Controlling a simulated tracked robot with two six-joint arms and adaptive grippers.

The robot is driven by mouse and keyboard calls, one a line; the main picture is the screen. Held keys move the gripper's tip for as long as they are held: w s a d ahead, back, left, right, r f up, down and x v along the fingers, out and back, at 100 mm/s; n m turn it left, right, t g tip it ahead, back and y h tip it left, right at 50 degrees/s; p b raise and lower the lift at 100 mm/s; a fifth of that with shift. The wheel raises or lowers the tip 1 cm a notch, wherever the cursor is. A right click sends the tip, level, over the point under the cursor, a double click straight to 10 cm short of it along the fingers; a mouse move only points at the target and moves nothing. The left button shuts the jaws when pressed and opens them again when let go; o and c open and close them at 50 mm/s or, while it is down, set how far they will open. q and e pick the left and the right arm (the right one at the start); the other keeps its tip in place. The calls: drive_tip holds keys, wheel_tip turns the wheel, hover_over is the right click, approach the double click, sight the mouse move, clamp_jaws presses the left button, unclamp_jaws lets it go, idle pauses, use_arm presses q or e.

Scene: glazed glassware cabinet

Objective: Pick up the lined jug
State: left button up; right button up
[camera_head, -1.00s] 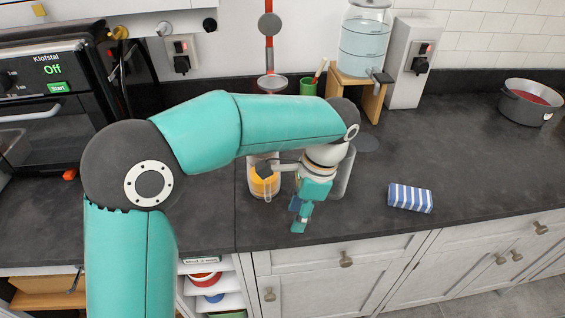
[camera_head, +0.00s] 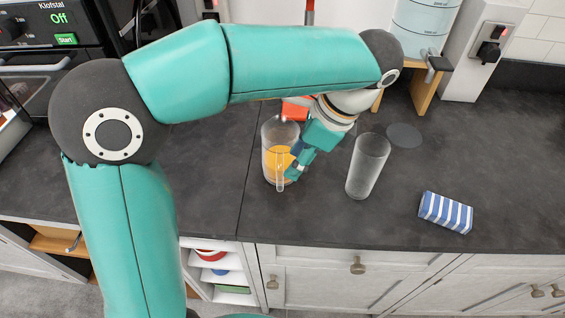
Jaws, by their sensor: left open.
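A clear glass jug (camera_head: 270,138) with orange liquid in its lower part stands upright on the dark worktop, a handle on its front side. Any lines on it are too small to make out. A tall, greyish ribbed-looking glass (camera_head: 368,165) stands to its right. My left gripper (camera_head: 294,170) is open and points down at the jug's right front, close to the handle. Its fingers overlap the jug in the picture, and I cannot tell whether they touch it. My right gripper is out of view.
A blue-and-white striped block (camera_head: 446,212) lies on the right of the worktop. A water dispenser (camera_head: 422,25) stands on a wooden stand (camera_head: 424,90) behind. A red object (camera_head: 294,111) is partly hidden behind my arm. The front right worktop is mostly clear.

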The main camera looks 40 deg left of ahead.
sight(282, 189)
use_arm(q)
drive_tip(key=shift+b+x, duration=0.3)
drive_tip(key=shift+x, duration=3.55)
clamp_jaws()
